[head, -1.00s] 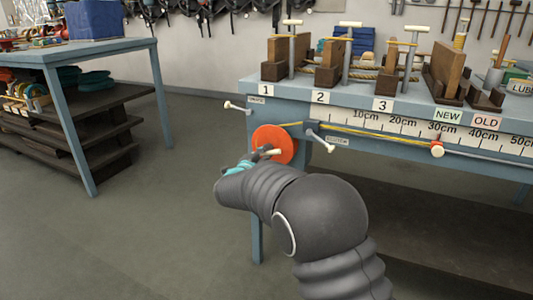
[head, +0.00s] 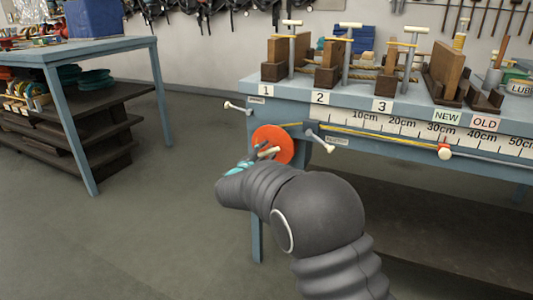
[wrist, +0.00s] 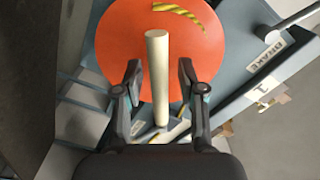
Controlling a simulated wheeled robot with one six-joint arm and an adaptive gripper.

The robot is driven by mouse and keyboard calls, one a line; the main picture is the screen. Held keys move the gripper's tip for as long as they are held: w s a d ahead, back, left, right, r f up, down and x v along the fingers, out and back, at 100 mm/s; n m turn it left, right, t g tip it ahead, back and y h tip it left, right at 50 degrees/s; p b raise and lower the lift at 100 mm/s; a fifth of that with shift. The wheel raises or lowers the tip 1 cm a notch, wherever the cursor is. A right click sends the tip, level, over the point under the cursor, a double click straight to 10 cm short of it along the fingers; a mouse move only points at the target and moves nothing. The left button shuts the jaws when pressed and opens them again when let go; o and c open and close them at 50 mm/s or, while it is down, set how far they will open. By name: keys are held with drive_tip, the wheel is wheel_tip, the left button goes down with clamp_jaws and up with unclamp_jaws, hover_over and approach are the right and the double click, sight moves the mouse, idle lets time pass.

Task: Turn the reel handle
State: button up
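The orange reel (head: 273,141) is mounted at the left front corner of the blue bench, and it fills the upper middle of the wrist view (wrist: 112,45). Its cream peg handle (wrist: 157,65) sticks out toward the wrist camera and also shows in the head view (head: 269,152). My gripper (wrist: 160,82) is open. Its two dark fingers stand on either side of the handle, with a visible gap on each side. In the head view my gripper (head: 256,157) is at the reel's front, partly hidden by my wrist.
A brake lever (head: 320,141) sits just right of the reel, and another lever (head: 237,107) is to the left. A second table (head: 100,50) stands at the left, with clear floor between.

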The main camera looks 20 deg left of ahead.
drive_tip(key=shift+s, duration=0.15)
drive_tip(key=s, duration=1.1)
drive_tip(key=shift+s+a, duration=0.35)
drive_tip(key=shift+a, duration=0.1)
drive_tip(key=w+b, duration=0.1)
drive_tip(key=w, duration=0.3)
drive_tip(key=w+n+b, duration=0.1)
drive_tip(key=w+b, duration=0.1)
drive_tip(key=w, duration=0.2)
drive_tip(key=w+d+n+b, duration=0.1)
drive_tip(key=w, duration=0.3)
drive_tip(key=shift+w, duration=0.15)
